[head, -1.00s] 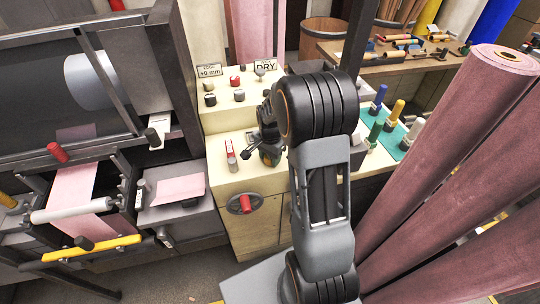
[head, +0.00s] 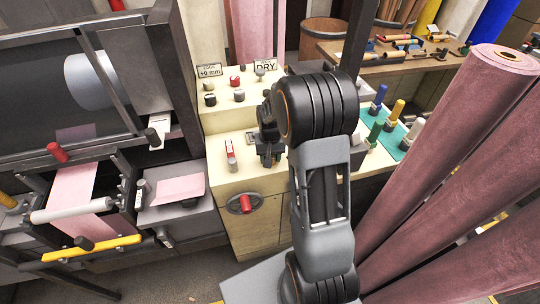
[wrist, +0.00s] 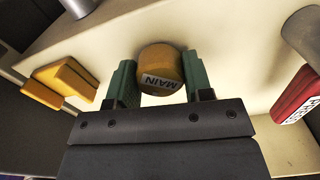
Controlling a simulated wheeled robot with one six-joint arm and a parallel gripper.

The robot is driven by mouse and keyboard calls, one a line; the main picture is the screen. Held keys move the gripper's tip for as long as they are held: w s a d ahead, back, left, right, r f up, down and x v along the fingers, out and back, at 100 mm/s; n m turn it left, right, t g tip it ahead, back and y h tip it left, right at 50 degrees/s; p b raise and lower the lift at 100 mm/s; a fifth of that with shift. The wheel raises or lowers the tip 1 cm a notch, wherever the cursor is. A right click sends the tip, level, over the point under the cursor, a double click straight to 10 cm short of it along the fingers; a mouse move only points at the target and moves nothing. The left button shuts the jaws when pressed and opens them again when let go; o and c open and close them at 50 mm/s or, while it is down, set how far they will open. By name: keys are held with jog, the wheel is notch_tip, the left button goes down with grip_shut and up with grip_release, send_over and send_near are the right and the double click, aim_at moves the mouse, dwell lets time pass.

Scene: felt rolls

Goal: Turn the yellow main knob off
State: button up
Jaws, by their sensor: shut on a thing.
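The yellow main knob (wrist: 160,62) shows in the wrist view, standing out from the cream panel (wrist: 235,65). Its white label reads MAIN and appears upside down and slightly tilted. My gripper (wrist: 160,82) is shut on it, with one green finger pad on each side. In the head view my gripper (head: 270,152) is at the cream console (head: 225,180), and the arm and gripper hide the knob there.
A red labelled handle (wrist: 296,97) is right of the knob in the wrist view, and a yellow block-like part (wrist: 62,85) is left. The head view shows a red rotary handle (head: 245,204) low on the console and several small knobs above. Large felt rolls (head: 450,150) stand at right.

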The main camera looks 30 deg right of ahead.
jog(key=n, duration=0.3)
jog(key=shift+f, duration=0.1)
jog(key=n, duration=0.4)
jog(key=shift+n, duration=0.3)
jog(key=o, duration=0.9)
jog(key=shift+o, duration=0.2)
jog(key=shift+r+p, duration=1.85)
jog(key=shift+r, duration=0.75)
